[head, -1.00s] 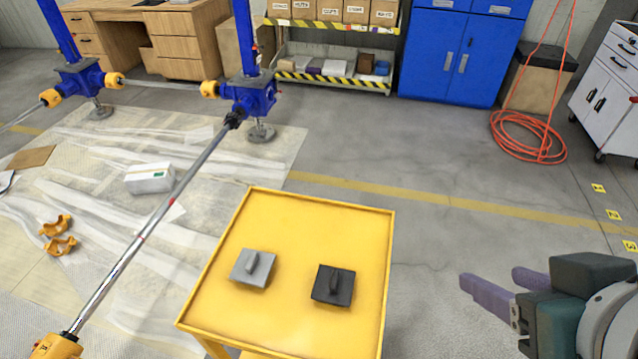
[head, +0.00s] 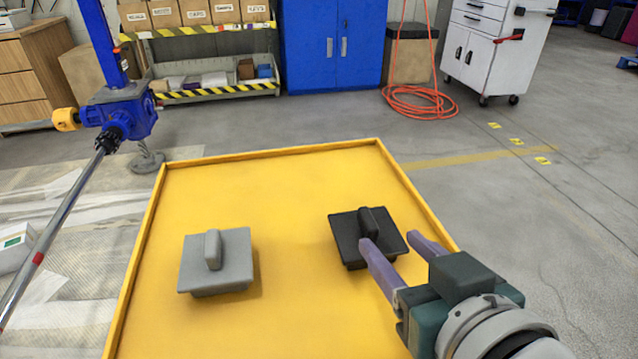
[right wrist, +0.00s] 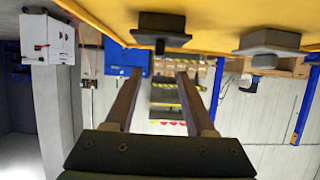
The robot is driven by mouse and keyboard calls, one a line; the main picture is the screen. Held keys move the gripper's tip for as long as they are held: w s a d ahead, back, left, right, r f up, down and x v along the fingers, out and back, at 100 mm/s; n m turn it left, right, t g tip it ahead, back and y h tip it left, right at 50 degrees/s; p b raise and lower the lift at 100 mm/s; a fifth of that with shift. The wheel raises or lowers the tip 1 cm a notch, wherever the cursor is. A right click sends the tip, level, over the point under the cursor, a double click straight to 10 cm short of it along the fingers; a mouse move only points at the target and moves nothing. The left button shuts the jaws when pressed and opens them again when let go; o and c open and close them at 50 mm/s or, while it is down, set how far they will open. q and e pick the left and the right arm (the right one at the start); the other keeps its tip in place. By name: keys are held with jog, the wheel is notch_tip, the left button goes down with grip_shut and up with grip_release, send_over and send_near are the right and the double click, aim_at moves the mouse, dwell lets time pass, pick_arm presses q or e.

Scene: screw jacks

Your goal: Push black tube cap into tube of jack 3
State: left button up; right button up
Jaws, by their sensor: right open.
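The black tube cap (head: 347,232), a square plate with an upright tab handle, sits on the right part of the yellow cart top (head: 290,310). My right gripper (head: 390,243) is open at the cap's right side; one finger overlaps the cap in the head view. In the right wrist view, the picture is upside down and the open gripper (right wrist: 160,85) has nothing between its fingers, with the black cap (right wrist: 160,28) beyond them. A blue screw jack (head: 125,115) with a blue post stands at the left; I cannot tell its number. My left gripper is not in view.
A grey cap (head: 216,258) sits on the cart left of the black one. A shaft (head: 55,220) runs from the jack toward the lower left. Shelving, a blue cabinet (head: 330,45) and an orange hose (head: 420,102) are at the back. Floor right of the cart is clear.

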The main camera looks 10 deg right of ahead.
aim_at(369, 218)
jog(key=b+x, duration=0.1)
jog(key=x, duration=0.3)
jog(key=shift+w+d+f, duration=0.1)
jog(key=shift+w+d, duration=0.05)
jog(key=shift+w, duration=0.05)
jog(key=b+x, duration=0.2)
jog(key=x, duration=0.2)
jog(key=shift+w+f, duration=0.1)
jog(key=shift+f, duration=0.1)
jog(key=shift+w+f, duration=0.1)
jog(key=shift+w, duration=0.4)
grip_shut()
